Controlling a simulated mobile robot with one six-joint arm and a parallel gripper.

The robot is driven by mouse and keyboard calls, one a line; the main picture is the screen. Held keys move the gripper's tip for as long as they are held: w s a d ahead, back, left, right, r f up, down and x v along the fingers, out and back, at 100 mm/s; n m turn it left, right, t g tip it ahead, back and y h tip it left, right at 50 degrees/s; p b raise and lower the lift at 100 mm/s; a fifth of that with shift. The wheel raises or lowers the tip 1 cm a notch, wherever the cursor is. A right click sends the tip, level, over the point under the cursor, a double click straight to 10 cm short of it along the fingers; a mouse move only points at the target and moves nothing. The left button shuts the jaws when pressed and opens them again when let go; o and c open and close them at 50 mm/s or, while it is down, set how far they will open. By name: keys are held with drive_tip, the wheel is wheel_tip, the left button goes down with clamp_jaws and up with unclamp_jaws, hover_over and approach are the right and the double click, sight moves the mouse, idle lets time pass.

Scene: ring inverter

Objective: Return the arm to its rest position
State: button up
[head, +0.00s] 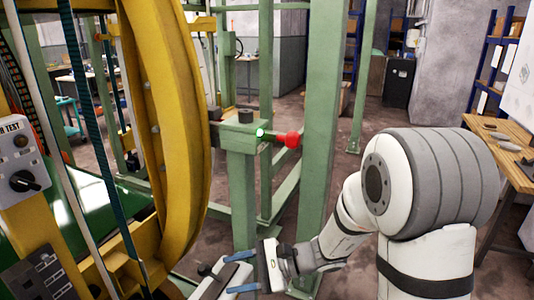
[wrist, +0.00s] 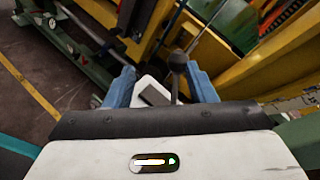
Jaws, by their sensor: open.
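My arm (head: 430,190) stands at the right of the head view and reaches down and left. My gripper (head: 229,274) is at the bottom centre. In the wrist view, my gripper (wrist: 160,70) has its two blue fingers apart, with nothing clamped between them. A lever with a dark round knob (wrist: 178,60) shows just beyond the fingers, nearer the right one. It rises by a white box with a dark patch (wrist: 153,96). I cannot tell how far the knob is from the fingers.
A large yellow ring (head: 180,120) stands left of my gripper. A green post (head: 322,130) and a green frame with a red knob (head: 291,139) stand behind it. A grey control panel (head: 20,160) is at far left. A wooden bench (head: 510,165) is at far right.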

drive_tip(key=s+d+r+n+g+h+p, duration=0.1)
drive_tip(key=s+d+r+n+h+p, duration=0.4)
drive_tip(key=s+d+r+n+h, duration=0.3)
drive_tip(key=s+d+r+n+t+h+p, duration=0.1)
drive_tip(key=d+r+t+h+p, duration=0.1)
drive_tip(key=d, duration=0.5)
drive_tip(key=s+d+r+n+t+h+p, duration=0.2)
drive_tip(key=d+r+h, duration=0.2)
drive_tip(key=d, duration=0.4)
drive_tip(key=shift+s+r+h, duration=0.15)
drive_tip(key=shift+s+h, duration=0.05)
drive_tip(key=shift+h, duration=0.1)
